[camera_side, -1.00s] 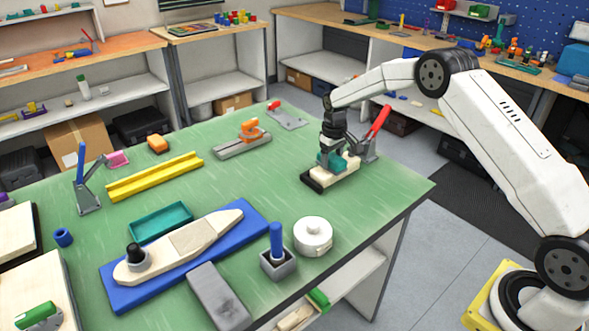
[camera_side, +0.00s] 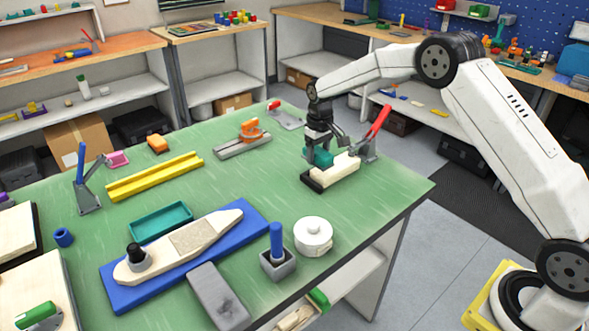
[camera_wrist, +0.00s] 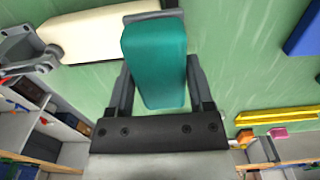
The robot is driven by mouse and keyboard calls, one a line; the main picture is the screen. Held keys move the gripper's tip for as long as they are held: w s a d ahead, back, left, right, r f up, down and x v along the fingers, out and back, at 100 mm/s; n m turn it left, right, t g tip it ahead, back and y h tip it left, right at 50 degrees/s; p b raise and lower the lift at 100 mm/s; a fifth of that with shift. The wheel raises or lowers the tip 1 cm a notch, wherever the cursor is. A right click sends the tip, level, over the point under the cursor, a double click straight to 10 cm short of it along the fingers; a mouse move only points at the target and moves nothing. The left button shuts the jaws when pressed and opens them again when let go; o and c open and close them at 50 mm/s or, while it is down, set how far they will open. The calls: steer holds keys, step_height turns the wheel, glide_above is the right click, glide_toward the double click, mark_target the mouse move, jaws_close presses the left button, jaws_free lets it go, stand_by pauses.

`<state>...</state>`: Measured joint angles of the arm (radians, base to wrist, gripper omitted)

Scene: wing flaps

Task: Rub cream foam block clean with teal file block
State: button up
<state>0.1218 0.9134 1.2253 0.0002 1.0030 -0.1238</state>
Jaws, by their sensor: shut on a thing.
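The cream foam block (camera_side: 340,170) lies in a black holder (camera_side: 313,183) near the right edge of the green table. It also shows in the wrist view (camera_wrist: 88,36), left of and partly behind the teal block. My gripper (camera_side: 320,154) is shut on the teal file block (camera_side: 324,158). The teal file block fills the space between the two fingers in the wrist view (camera_wrist: 153,58). In the side view it is at the far left part of the cream block. I cannot tell whether they touch.
A toggle clamp with a red handle (camera_side: 378,121) stands right beside the cream block. An orange-topped grey fixture (camera_side: 243,140) is to the left. A white lidded pot (camera_side: 313,236) and a blue peg in a grey block (camera_side: 277,250) stand nearer the front. Green table between is clear.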

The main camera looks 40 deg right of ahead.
steer(key=shift+r, duration=1.95)
steer(key=shift+s, duration=0.1)
